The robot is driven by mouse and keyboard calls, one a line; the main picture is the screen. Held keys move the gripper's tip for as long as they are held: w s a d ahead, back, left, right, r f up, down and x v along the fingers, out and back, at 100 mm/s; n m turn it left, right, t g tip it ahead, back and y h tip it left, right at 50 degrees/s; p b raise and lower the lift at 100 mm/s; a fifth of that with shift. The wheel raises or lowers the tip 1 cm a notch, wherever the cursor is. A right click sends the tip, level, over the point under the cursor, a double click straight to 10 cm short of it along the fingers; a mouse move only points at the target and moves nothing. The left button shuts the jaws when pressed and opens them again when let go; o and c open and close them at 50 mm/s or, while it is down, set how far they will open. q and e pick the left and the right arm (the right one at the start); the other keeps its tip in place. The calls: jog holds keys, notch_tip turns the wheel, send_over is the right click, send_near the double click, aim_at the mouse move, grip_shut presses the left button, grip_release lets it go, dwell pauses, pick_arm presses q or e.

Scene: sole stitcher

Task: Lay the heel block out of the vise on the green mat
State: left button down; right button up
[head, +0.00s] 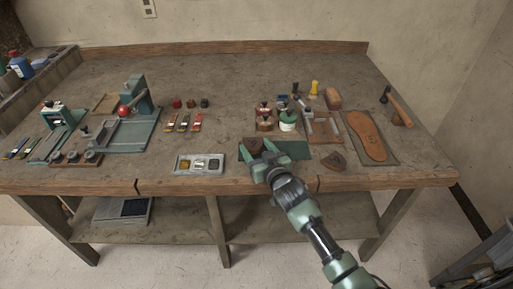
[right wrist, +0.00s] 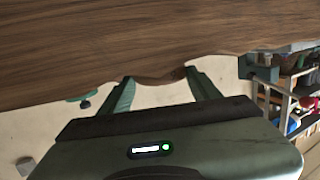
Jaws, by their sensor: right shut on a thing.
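My right gripper (head: 262,158) is at the front middle of the bench, at the left end of the green mat (head: 292,150). It is shut on the brown heel block (head: 253,144), which shows just beyond its fingers. In the right wrist view brown wood lies between the two green fingertips (right wrist: 160,78), but the block's outline is hard to separate from the wood behind it. I cannot tell whether the block touches the mat. The arm and gripper hide part of the mat. I cannot make out the vise for certain. My left gripper is not in view.
A brown heel-shaped piece (head: 333,160) lies right of the mat, beside a sole (head: 367,136) on a dark board. Jars (head: 288,121) stand behind the mat. A grey tray (head: 199,164) lies to its left. The bench's front edge is close to my gripper.

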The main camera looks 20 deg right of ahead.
jog(key=shift+f+b, duration=0.35)
jog(key=shift+f, duration=0.25)
dwell(0.4)
jog(key=o, duration=1.5)
